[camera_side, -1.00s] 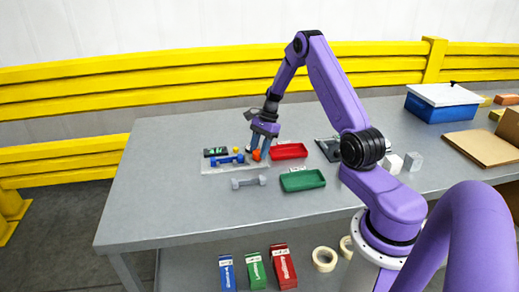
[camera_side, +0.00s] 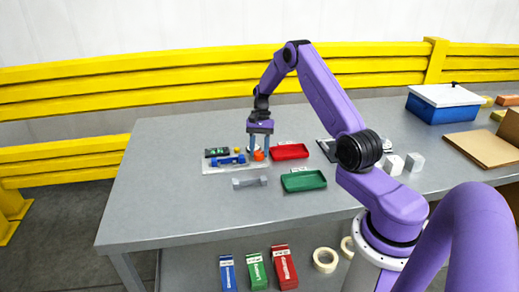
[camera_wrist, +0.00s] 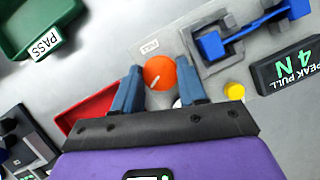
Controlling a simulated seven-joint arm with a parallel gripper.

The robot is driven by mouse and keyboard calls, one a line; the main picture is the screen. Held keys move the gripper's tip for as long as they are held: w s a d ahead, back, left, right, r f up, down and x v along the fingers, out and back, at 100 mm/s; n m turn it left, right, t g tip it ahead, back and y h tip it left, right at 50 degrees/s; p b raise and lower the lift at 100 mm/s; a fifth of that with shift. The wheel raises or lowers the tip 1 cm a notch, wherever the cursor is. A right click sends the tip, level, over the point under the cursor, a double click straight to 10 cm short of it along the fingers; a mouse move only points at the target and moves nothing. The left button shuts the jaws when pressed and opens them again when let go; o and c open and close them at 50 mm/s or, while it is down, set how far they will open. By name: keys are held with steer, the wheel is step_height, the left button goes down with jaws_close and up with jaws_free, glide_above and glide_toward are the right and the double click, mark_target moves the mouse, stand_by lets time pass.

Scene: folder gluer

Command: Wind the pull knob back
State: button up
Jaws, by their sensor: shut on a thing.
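The orange round knob (camera_side: 259,155) sits at the right end of a pale fixture plate (camera_side: 218,170) on the grey table. In the wrist view the knob (camera_wrist: 160,73) shows a white line mark on its top face, slanting. My gripper (camera_wrist: 158,75) has one blue finger on each side of the knob and is shut on it. In the side view my gripper (camera_side: 260,153) points down at the knob.
A display reading "PEAK PULL 4 N" (camera_wrist: 290,62) and a yellow button (camera_wrist: 234,91) are close by. A red tray (camera_side: 290,151) and a green tray (camera_side: 304,181) with a PASS label stand to the right. A grey bar-shaped part (camera_side: 250,182) lies in front.

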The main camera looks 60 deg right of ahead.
stand_by(0.4)
steer(key=o, duration=1.1)
steer(key=shift+c, duration=0.2)
steer(key=v, duration=1.7)
steer(key=shift+r, duration=0.2)
steer(key=shift+w, duration=0.1)
